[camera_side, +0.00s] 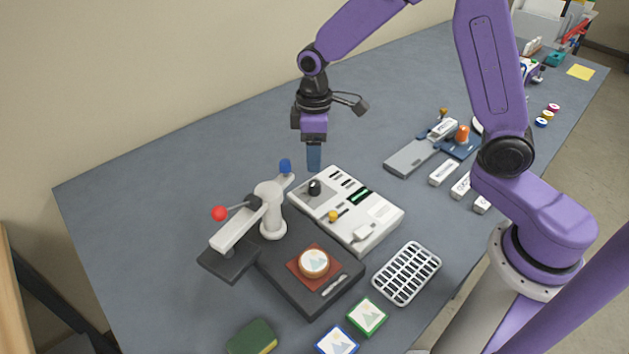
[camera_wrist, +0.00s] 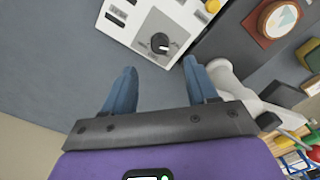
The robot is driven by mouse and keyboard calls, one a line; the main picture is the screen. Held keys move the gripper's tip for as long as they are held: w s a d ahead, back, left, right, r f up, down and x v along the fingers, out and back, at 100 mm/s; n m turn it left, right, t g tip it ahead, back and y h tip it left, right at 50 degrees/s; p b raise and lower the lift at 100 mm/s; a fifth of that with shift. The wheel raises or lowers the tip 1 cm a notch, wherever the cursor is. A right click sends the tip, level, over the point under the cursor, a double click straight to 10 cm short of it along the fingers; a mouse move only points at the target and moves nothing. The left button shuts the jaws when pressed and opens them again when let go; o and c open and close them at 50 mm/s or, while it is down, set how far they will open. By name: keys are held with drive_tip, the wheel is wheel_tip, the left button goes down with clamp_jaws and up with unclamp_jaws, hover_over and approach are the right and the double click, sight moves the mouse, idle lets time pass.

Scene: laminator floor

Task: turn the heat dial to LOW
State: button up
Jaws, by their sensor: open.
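The heat dial is a black knob (camera_side: 314,187) on the left end of a white control box (camera_side: 372,215) in the side view. In the wrist view the black dial (camera_wrist: 160,43) shows with a light mark on it, on a grey panel; the lettering around it is too small to read. My gripper (camera_side: 314,168) points down just behind the dial end of the box in the side view. In the wrist view its two blue fingers (camera_wrist: 158,82) are spread apart with nothing between them, and the dial lies ahead of the gap, not touched.
A white press arm with a red ball (camera_side: 219,213) and blue end (camera_side: 285,166) stands left of the box. A dark base holds a round piece (camera_side: 313,262). A white rack (camera_side: 406,273) lies in front. The table behind left is clear.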

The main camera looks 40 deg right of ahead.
sight(315, 183)
wheel_tip(315, 183, down, 9)
drive_tip(key=shift+r, duration=0.1)
idle(0.3)
drive_tip(key=c, duration=1.1)
